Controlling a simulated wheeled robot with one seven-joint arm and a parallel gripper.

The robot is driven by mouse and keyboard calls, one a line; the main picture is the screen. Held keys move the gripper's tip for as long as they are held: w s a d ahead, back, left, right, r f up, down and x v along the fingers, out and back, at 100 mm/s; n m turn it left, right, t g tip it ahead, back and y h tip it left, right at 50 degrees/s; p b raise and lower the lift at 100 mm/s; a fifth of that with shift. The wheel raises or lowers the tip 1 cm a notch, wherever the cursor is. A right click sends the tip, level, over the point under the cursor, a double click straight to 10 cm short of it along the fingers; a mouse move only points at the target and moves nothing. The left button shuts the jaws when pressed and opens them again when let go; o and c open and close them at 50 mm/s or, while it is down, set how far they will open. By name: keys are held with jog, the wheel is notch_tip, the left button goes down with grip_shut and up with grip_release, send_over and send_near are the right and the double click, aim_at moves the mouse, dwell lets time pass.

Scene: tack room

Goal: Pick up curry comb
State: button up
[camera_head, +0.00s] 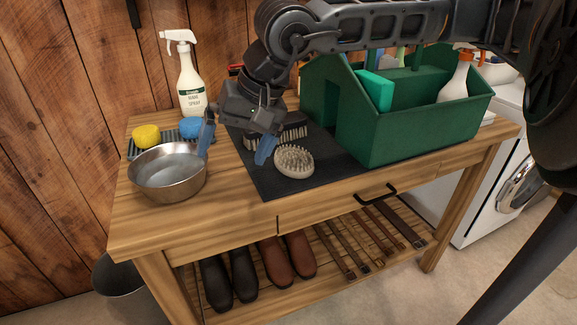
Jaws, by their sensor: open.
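The curry comb appears to be the pale oval piece with rounded nubs on top (294,161), lying on the dark mat (265,182) near the table's front edge. My gripper (236,146) is open and empty, its two blue-tipped fingers spread apart. It hangs above the left edge of the mat, to the left of the curry comb. The right fingertip appears close to the comb's left side, but I cannot tell the height gap. A dark brush with light bristles (290,133) lies just behind the comb, partly hidden by my gripper.
A metal bowl (168,185) stands left of my gripper. Behind it are a yellow sponge (146,135), a blue sponge (190,128) and a spray bottle (191,85). A green tote (400,135) stands right of the comb. The mat's front strip is clear.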

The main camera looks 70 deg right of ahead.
aim_at(293, 154)
jog(key=s+d+h, duration=0.1)
jog(key=s+d, duration=0.1)
jog(key=d, duration=0.2)
jog(key=s+d+f+g+h, duration=0.1)
jog(key=s+d, duration=0.2)
jog(key=s+d+g+h, duration=0.1)
jog(key=s+d+h, duration=0.1)
jog(key=d, duration=0.2)
jog(key=shift+s+d+f+b, duration=0.3)
jog(key=shift+f+b, duration=0.1)
jog(key=shift+s+d+f, duration=0.15)
jog(key=shift+d, duration=0.2)
jog(key=shift+d+x, duration=0.15)
jog(key=shift+x, duration=1.7)
jog(key=shift+d+x, duration=0.1)
jog(key=shift+x, duration=1.7)
jog(key=shift+s, duration=0.15)
jog(key=c, duration=0.8)
jog(key=shift+c, duration=0.2)
